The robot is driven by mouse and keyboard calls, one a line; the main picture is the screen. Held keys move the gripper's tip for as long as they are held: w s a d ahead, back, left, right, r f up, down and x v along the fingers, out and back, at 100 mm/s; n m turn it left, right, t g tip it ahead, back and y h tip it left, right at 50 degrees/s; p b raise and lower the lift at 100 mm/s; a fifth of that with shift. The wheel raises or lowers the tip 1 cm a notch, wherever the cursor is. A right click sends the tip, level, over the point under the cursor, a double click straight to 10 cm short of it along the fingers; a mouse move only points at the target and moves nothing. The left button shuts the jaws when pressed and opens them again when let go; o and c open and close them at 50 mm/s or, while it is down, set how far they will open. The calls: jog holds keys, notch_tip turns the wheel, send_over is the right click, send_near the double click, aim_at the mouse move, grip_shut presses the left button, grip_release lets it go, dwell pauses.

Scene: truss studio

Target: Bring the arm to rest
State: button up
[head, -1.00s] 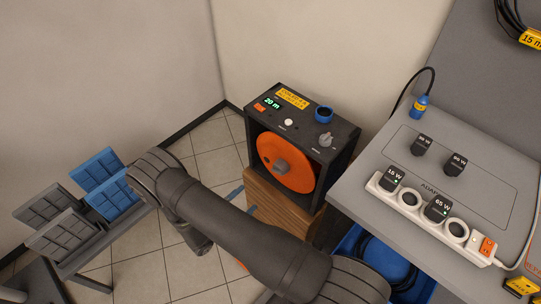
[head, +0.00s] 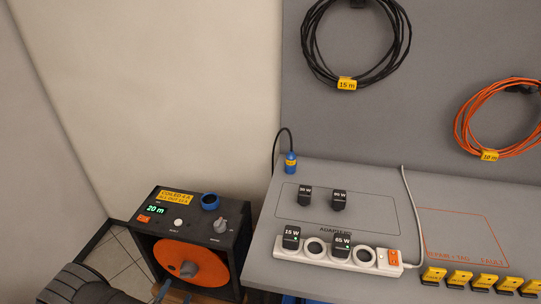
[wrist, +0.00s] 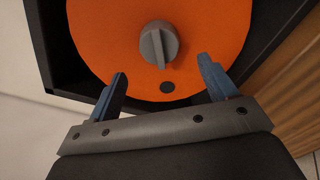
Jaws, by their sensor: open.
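My gripper (wrist: 161,88) is open and empty in the wrist view, with its two blue fingers apart. It faces the orange disc (wrist: 200,20) of the cable reel box, and the disc's grey knob (wrist: 158,45) lies beyond the fingertips. I cannot tell the exact gap between fingers and disc. In the head view the reel box (head: 150,205) stands at the lower left, its display reading 20 m. Part of my arm (head: 85,285) shows at the lower left corner, in front of the box.
A grey bench (head: 370,284) is right of the box. It holds a white power strip (head: 366,268) with adapters, two loose adapters (head: 339,200), a blue plug (head: 290,163) and several yellow tags (head: 459,278). Black (head: 304,40) and orange (head: 457,125) cable coils hang on the back panel.

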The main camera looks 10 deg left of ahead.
aim_at(185, 275)
jog(key=w, duration=0.7)
jog(key=shift+w, duration=0.25)
jog(key=shift+s, duration=0.1)
jog(key=s, duration=1.7)
jog(key=w, duration=1.7)
jog(key=shift+d, duration=0.1)
jog(key=shift+w, duration=0.1)
jog(key=n, duration=1)
jog(key=shift+n, duration=0.4)
jog(key=shift+o, duration=0.3)
